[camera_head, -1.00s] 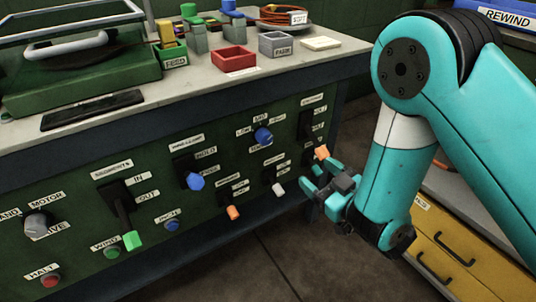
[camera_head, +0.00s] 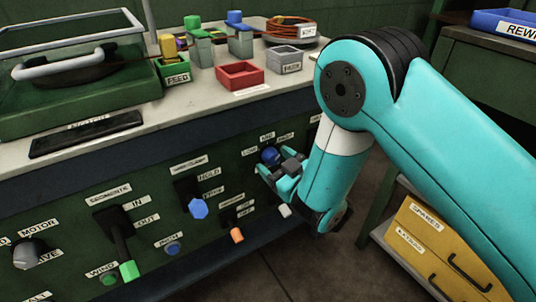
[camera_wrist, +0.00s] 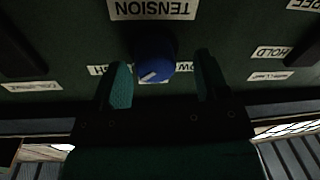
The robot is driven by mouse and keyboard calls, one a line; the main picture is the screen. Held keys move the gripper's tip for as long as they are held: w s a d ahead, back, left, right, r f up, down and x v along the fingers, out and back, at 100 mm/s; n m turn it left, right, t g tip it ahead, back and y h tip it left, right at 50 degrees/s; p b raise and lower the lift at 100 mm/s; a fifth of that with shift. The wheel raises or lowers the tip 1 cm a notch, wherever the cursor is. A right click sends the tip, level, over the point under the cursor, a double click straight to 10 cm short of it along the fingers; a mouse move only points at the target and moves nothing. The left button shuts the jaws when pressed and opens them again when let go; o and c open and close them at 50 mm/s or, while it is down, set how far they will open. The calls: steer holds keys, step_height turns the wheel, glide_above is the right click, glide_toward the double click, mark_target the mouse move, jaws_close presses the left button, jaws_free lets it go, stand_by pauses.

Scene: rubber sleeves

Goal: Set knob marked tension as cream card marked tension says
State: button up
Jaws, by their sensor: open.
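The blue tension knob (camera_head: 270,156) is on the green front panel in the head view, partly behind my gripper (camera_head: 277,172). In the wrist view, which is upside down, the knob (camera_wrist: 154,63) sits between the two open teal fingers of my gripper (camera_wrist: 164,78), with space on both sides. Its white pointer line slants to the lower left there. The TENSION label (camera_wrist: 152,9) shows above it, with partly covered labels at its sides. No cream card marked tension is visible now; my arm covers part of the bench top.
A red bin (camera_head: 240,75) stands on the bench. Yellow drawers (camera_head: 430,245) stand at right; floor between is clear.

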steer(key=shift+w+a, duration=0.15)
steer(key=shift+w, duration=0.25)
steer(key=shift+c, duration=0.5)
steer(key=shift+d, duration=0.2)
steer(key=c, duration=0.8)
